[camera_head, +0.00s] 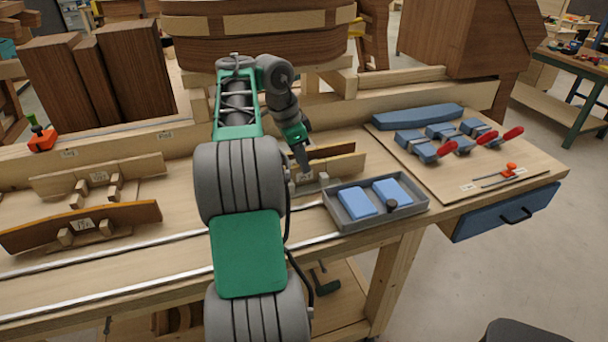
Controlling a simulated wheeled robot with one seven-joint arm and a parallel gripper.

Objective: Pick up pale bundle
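My arm reaches over the workbench from the front. My gripper (303,166) points down at the near end of some thin curved wood strips (340,163) in a small holder, partly hidden behind my arm. The gripper is small here, and I cannot tell whether it is open or shut, or whether it touches the strips. A pale wood bundle (140,169) with a tag stands in wooden pegs at the left. In front of it stands a darker brown wood bundle (140,213), also tagged, on pegs.
A grey tray (355,224) with blue blocks stands right of my gripper. A board (530,165) with clamps (462,145) lies further right. A large banded wooden form (260,45) rises behind. Metal rails (110,290) run along the front edge. An orange clamp (42,143) stands far left.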

